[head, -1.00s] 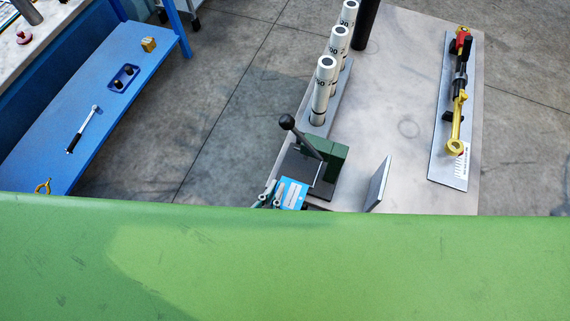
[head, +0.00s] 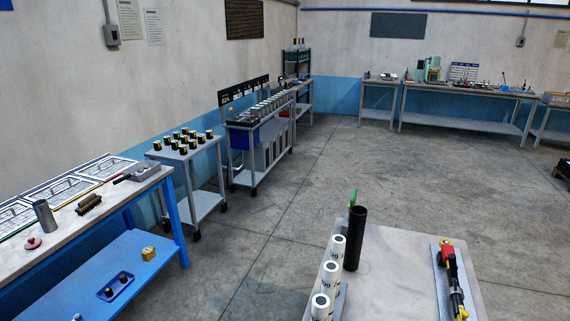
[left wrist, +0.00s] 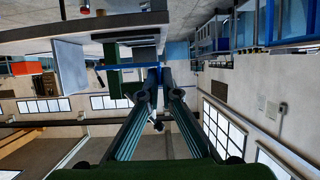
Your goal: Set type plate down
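My left gripper (left wrist: 160,82) shows in the left wrist view, where the picture is upside down. Its two fingers run up from the bottom and come close together at the tips. A thin blue strip between the tips looks like the type plate (left wrist: 160,74) seen nearly edge-on; its label face is hidden. The dark green press (left wrist: 119,78) lies just beyond and left of the tips. A tilted grey panel (left wrist: 70,67) stands further left. Neither gripper, the plate nor the press shows in the head view now.
In the head view the pale table (head: 390,262) carries white numbered cylinders (head: 320,307), a dark upright tube (head: 356,238) and a metal plate with a red and black tool (head: 450,280). A blue workbench (head: 125,265) stands left. Open floor lies between.

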